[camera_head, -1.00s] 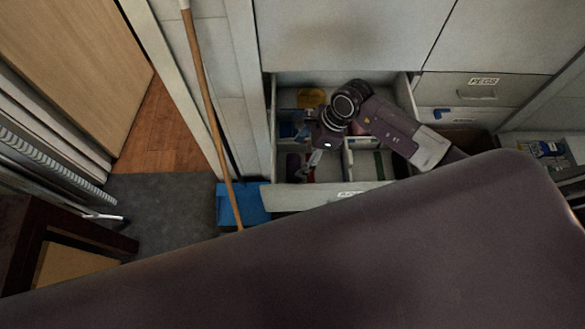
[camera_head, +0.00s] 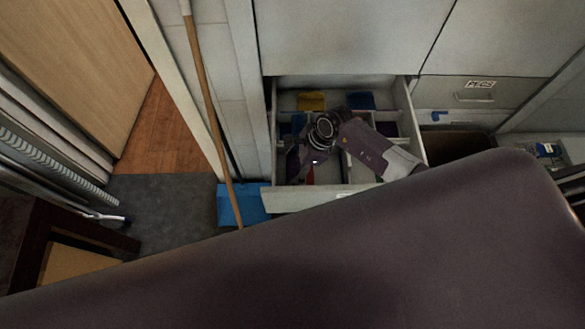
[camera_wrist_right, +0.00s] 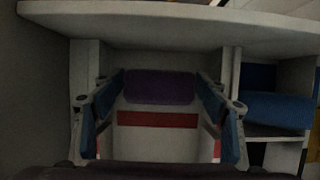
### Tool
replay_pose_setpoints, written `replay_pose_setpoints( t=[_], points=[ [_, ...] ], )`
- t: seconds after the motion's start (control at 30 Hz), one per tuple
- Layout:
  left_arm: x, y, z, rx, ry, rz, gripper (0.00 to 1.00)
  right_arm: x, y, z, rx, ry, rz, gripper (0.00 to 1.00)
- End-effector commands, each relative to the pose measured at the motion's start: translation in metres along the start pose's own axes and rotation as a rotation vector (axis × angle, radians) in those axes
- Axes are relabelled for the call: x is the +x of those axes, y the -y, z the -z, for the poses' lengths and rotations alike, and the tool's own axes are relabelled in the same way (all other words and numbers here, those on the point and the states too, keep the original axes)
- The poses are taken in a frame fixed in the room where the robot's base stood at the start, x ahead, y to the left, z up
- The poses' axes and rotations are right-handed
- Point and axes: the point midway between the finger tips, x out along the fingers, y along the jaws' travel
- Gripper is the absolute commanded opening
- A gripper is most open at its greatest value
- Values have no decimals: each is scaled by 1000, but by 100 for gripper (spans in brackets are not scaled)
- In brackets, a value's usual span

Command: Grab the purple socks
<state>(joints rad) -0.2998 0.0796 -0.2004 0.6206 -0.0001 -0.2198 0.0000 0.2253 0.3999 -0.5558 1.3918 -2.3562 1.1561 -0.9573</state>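The purple socks (camera_wrist_right: 160,87) appear as a dark purple folded bundle in a drawer compartment, in the right wrist view. My right gripper (camera_wrist_right: 160,120) is open, with one blue-padded finger on each side of the picture and the purple bundle seen between and beyond them. I cannot tell whether the fingers touch it. In the head view my right gripper (camera_head: 303,166) reaches down into the front left of the open drawer (camera_head: 318,196). There the gripper largely hides the socks. My left gripper is not in view.
A red item (camera_wrist_right: 158,119) lies beside the purple bundle. Blue cloth (camera_wrist_right: 275,108) fills a neighbouring compartment. Yellow (camera_head: 311,101) and blue (camera_head: 360,100) items lie at the drawer's back. Thin dividers split the drawer. A wooden broom handle (camera_head: 205,90) stands left of it.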

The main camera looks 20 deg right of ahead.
Motion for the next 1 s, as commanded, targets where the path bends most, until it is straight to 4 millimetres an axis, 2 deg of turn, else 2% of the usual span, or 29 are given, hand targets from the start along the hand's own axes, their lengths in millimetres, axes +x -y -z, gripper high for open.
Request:
replay_pose_setpoints(
  t=[0.03,0.23,0.67,0.87,1.0],
  points=[
    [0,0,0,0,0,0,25,0,0,0,0,0,0,59],
    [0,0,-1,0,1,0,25,0,0,0,0,0,0,37],
    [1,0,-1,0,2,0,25,-8,1,-3,0,0,1,37],
    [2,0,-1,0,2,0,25,-30,1,-12,-4,1,2,37],
    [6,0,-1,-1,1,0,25,-59,2,-24,-6,1,4,37]
  ],
)
